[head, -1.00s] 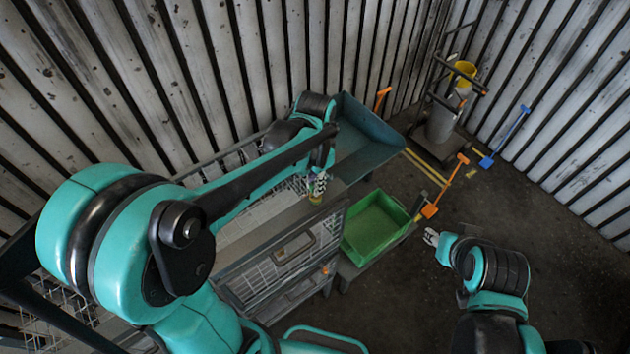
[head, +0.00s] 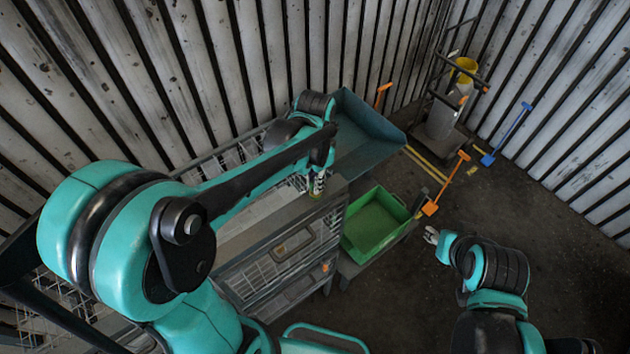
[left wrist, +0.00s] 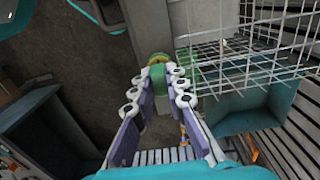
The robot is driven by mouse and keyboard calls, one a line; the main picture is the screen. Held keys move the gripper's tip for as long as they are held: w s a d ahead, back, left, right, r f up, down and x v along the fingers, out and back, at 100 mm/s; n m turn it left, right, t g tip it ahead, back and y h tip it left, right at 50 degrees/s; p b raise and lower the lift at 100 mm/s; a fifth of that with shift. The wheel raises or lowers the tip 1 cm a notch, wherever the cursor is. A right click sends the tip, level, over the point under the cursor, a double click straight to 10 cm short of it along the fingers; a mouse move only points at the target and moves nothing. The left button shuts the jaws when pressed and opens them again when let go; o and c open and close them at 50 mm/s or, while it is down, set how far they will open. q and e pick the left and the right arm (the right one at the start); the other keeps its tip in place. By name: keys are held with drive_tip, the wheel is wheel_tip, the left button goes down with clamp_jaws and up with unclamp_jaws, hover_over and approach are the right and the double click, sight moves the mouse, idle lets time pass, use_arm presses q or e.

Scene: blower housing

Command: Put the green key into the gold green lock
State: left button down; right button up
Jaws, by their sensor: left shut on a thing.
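My left gripper (head: 318,185) is low over the edge of the grey bench, near its right end. In the left wrist view its fingers (left wrist: 160,80) are shut on the green key (left wrist: 158,84), which shows as a green block between the fingertips. Just beyond the key is a round gold lock (left wrist: 158,58) with some green at it, on the bench edge. The key overlaps the lock in this view, so I cannot tell whether it is in it or only in front. My right gripper (head: 432,236) hangs over the floor, away from the bench; its fingers are too small to read.
A wire rack (left wrist: 265,45) stands close to the right of the fingers. A green bin (head: 375,222) sits right of the bench, and a grey-blue tray (head: 365,140) lies behind. A yellow bucket (head: 465,68) and shovels are farther back.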

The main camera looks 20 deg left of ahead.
use_arm(q)
drive_tip(key=c, duration=1.5)
unclamp_jaws()
drive_tip(key=shift+o, duration=0.2)
